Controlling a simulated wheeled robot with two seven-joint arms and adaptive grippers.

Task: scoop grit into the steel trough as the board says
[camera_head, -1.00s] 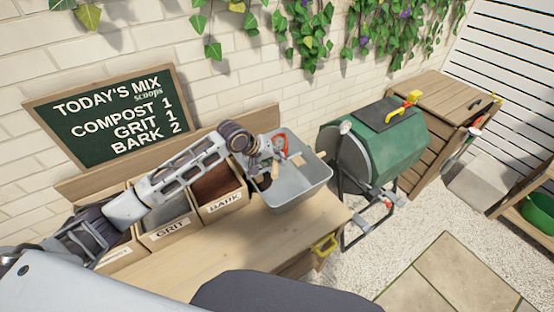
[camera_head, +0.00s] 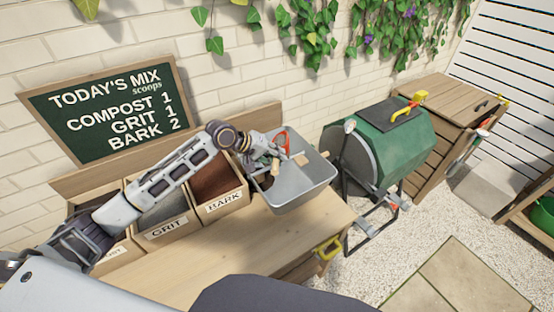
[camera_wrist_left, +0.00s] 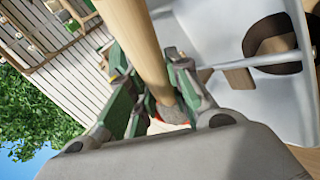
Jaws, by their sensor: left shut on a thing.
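The steel trough (camera_head: 308,183) is a grey open tub at the right end of the bench. My left gripper (camera_head: 273,163) is over its far left part. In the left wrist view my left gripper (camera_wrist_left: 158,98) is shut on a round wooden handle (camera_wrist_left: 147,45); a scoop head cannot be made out. A dark brown patch (camera_wrist_left: 268,28) shows inside the trough. The grit bin (camera_head: 163,208) holds grey grit, partly hidden by my arm. The board (camera_head: 110,112) reads compost 1, grit 1, bark 2. My right gripper is out of view.
The bark bin (camera_head: 217,182) stands between the grit bin and the trough; the compost bin (camera_head: 118,256) is mostly behind my arm. A green tumbler (camera_head: 390,145) stands to the right.

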